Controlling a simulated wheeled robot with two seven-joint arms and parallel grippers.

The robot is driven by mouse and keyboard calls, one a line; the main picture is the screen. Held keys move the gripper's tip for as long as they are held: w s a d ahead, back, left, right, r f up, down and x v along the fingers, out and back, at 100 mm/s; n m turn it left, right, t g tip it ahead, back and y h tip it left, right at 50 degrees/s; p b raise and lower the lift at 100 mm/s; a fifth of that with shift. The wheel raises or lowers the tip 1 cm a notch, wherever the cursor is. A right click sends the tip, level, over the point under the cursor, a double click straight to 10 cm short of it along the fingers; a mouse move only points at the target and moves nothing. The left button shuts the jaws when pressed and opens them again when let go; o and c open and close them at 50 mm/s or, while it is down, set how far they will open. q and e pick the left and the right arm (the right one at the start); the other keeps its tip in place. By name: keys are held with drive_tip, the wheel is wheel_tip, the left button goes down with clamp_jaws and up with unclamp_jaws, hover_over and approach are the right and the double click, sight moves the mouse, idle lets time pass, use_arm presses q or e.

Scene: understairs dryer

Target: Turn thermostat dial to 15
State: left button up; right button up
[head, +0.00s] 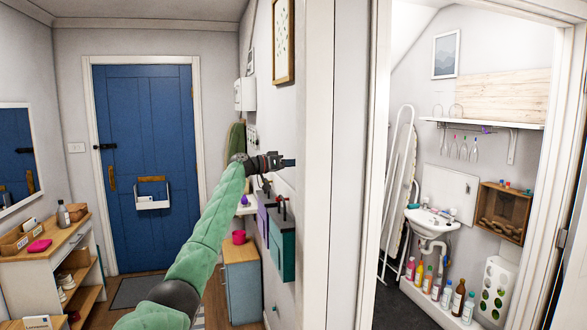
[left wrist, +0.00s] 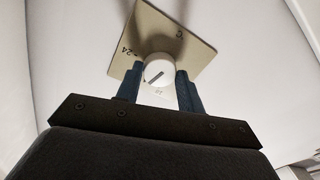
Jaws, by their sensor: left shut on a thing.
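The thermostat dial (left wrist: 158,70) is a white round knob with a dark pointer line, in the middle of the left wrist view. The pointer line runs slanted from lower left to upper right. My left gripper (left wrist: 160,88) has its two dark fingers on either side of the dial, shut on it. In the head view my left gripper (head: 284,162) reaches the wall; the dial is not clearly visible there. My right gripper is not in view.
Purple (head: 263,215) and teal (head: 282,245) boxes hang on the wall below my left gripper. A white door frame (head: 345,165) stands to the right. A blue door (head: 148,160) is at the back, and a shoe shelf (head: 55,265) stands at left.

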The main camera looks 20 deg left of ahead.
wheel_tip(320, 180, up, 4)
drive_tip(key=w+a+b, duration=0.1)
use_arm(q)
drive_tip(key=shift+w+a+r+n+g+h+p, duration=0.15)
drive_tip(key=shift+n+g+p, duration=0.35)
drive_tip(key=shift+n, duration=4.55)
drive_tip(key=shift+d+r+n+g+h+p, duration=0.1)
drive_tip(key=shift+n+g+h+p, duration=0.25)
drive_tip(key=shift+n, duration=4.7)
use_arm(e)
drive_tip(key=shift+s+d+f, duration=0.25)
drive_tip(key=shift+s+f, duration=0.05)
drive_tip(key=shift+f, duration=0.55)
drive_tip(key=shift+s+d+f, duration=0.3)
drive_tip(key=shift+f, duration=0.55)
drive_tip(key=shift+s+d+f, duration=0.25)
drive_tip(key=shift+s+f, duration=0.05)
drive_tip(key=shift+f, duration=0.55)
